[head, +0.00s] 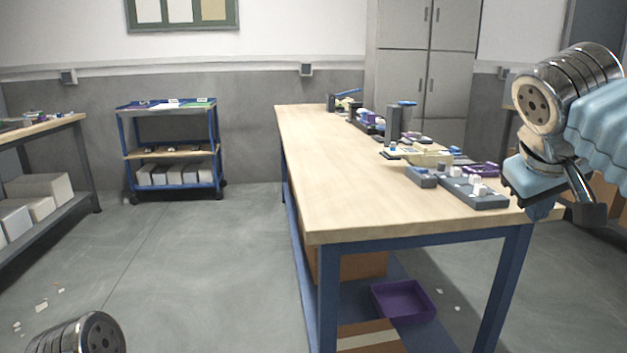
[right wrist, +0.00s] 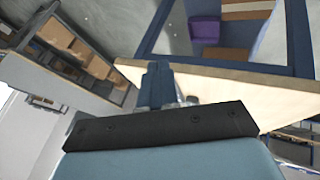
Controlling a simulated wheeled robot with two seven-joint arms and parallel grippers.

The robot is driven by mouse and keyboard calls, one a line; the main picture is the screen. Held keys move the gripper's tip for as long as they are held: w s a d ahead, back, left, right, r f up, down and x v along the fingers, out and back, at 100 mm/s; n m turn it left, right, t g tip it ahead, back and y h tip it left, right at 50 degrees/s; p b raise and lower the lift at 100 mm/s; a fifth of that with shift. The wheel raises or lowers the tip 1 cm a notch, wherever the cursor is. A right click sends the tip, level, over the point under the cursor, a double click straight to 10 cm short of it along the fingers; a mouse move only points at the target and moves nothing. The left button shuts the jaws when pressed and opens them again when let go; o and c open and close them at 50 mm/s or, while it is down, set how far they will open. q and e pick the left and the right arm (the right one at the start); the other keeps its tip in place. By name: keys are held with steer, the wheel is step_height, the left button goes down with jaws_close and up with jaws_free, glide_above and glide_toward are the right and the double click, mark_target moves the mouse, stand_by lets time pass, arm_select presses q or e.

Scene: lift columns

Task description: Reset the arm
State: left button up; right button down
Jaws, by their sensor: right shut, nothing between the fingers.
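My right arm comes in from the right in the head view. Its right gripper (head: 543,208) points down by the table's right front corner, and it is shut and empty. In the right wrist view the closed fingers (right wrist: 158,85) stand up in front of the dark gripper body, with the tabletop edge behind them. A silver joint of my left arm shows at the bottom left of the head view. The left gripper is not in view.
A long wooden workbench (head: 330,170) carries grey trays (head: 478,192), white and purple parts, and small fixtures along its right side. A purple bin (head: 403,301) sits on its lower shelf. A blue cart (head: 171,152) stands at the back. The left floor is mostly open.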

steer(key=w+a+f+n+g+y, duration=0.15)
steer(key=w+a+f, duration=0.25)
steer(key=f, duration=0.6)
steer(key=w+a+f+n+y, duration=0.15)
steer(key=w+a+f, duration=0.35)
steer(key=f, duration=0.6)
steer(key=w+a+f+n+y, duration=0.15)
steer(key=w+a+f, duration=0.25)
steer(key=f, duration=0.6)
steer(key=s+a+f+m+g+y, duration=0.1)
steer(key=s+a+f+y, duration=0.15)
steer(key=f, duration=0.55)
steer(key=s+a+f+m+g+y, duration=0.1)
steer(key=s+a+f, duration=0.3)
steer(key=f, duration=0.5)
steer(key=s+a+f+m+g+y, duration=0.1)
steer(key=s+a+f, duration=0.25)
steer(key=f, duration=0.45)
steer(key=s+a+f+m, duration=0.1)
steer(key=s+f+m, duration=0.2)
steer(key=s+f, duration=0.7)
steer(key=s, duration=0.3)
steer(key=shift+s+f, duration=0.2)
steer(key=shift+s, duration=0.1)
